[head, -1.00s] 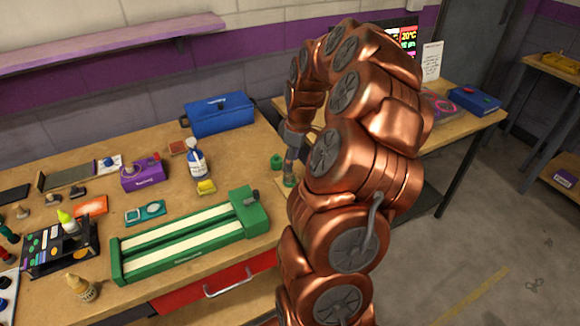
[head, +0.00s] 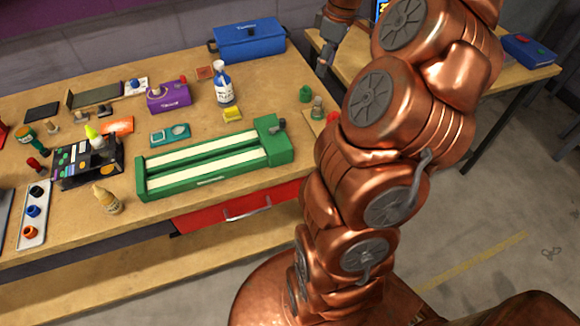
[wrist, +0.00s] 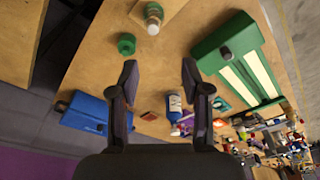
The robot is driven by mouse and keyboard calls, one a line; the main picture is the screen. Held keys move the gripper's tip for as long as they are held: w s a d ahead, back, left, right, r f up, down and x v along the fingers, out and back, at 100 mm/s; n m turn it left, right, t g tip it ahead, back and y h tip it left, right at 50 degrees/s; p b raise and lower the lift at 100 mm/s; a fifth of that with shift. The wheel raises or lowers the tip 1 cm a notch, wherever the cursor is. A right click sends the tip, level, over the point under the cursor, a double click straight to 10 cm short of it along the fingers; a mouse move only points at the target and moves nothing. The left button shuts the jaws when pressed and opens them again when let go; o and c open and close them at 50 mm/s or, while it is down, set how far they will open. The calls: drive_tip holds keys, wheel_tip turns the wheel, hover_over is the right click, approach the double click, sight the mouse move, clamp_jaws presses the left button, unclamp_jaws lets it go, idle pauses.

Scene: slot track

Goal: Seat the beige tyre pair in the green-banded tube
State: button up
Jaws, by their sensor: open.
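My gripper (wrist: 159,72) is open in the wrist view, with bare wood between its fingertips. In the head view my gripper (head: 322,70) is above the bench's far right, behind and above two small items. One is a short green ring-like piece (head: 305,93), also in the wrist view (wrist: 126,44). Beside it stands a small greenish jar or tube with a pale top (head: 317,108), also in the wrist view (wrist: 153,16). I cannot tell whether these are the green-banded tube or the beige tyre pair; neither is clearly identifiable elsewhere.
A green slot track (head: 215,160) lies at the bench front. A blue toolbox (head: 248,40), a white-and-blue bottle (head: 223,85) and a yellow block (head: 232,114) stand behind it. A white tray (head: 32,232) holds coloured rings at left.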

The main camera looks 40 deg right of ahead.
drive_tip(key=s+a+r+g, duration=0.1)
drive_tip(key=s+a, duration=0.1)
drive_tip(key=a, duration=0.8)
drive_tip(key=s+a, duration=0.2)
drive_tip(key=a, duration=0.8)
drive_tip(key=s+a+f+m+g, duration=0.1)
drive_tip(key=s+a+f+m, duration=0.1)
drive_tip(key=s+a, duration=0.4)
drive_tip(key=s+a+f+m+g, duration=0.1)
drive_tip(key=s+a+f+m, duration=0.2)
drive_tip(key=s, duration=0.9)
drive_tip(key=a+f, duration=0.1)
drive_tip(key=a, duration=0.2)
drive_tip(key=shift+f+h, duration=0.15)
drive_tip(key=shift+h, duration=0.25)
drive_tip(key=shift+s, duration=0.1)
drive_tip(key=shift+r, duration=0.2)
